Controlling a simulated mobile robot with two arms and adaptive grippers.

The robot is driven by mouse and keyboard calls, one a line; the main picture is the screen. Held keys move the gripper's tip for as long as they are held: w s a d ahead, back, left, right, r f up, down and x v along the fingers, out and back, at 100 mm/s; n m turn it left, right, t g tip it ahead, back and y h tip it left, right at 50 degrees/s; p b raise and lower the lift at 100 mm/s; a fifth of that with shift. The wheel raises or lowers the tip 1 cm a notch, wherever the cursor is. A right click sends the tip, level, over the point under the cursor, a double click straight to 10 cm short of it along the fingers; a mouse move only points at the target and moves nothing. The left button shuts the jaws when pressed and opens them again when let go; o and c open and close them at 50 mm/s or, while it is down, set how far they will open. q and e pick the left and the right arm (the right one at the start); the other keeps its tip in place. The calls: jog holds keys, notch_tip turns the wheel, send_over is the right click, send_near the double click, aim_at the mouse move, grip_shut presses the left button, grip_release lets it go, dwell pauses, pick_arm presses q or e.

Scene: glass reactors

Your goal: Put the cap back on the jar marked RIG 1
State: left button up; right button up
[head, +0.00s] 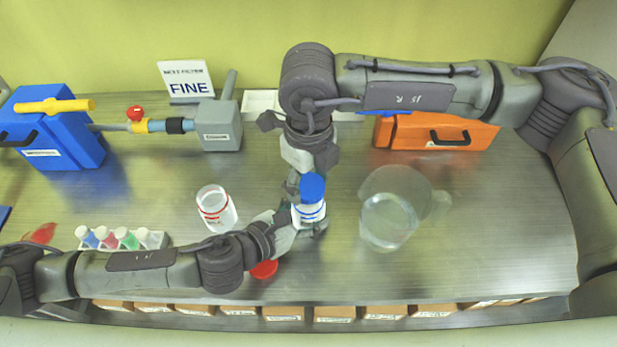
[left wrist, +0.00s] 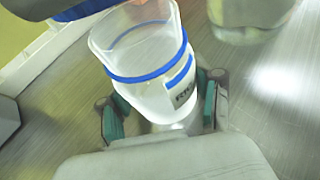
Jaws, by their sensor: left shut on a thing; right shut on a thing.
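A clear jar with blue bands (head: 309,213) stands mid-table in the head view. My left gripper (left wrist: 160,112) is shut around its lower part. In the left wrist view the jar (left wrist: 150,75) looks open-topped; its label starts "RI", and the number is not readable. My right gripper (head: 306,184) is shut on the blue cap (head: 312,187), which appears at or just above the jar's mouth. The cap's blue edge (left wrist: 85,10) shows at the top left of the wrist view, seemingly apart from the rim. The right fingertips are partly hidden by the cap.
A red-banded jar (head: 216,208) stands open to the left, and a red cap (head: 264,269) lies near my left wrist. A rack of small vials (head: 122,238) is at left; an orange case (head: 440,132) is behind.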

jog(key=shift+f, duration=0.85)
jog(key=shift+f, duration=0.6)
jog(key=m, duration=1.2)
jog(key=shift+m, duration=0.3)
jog(key=m, duration=1.3)
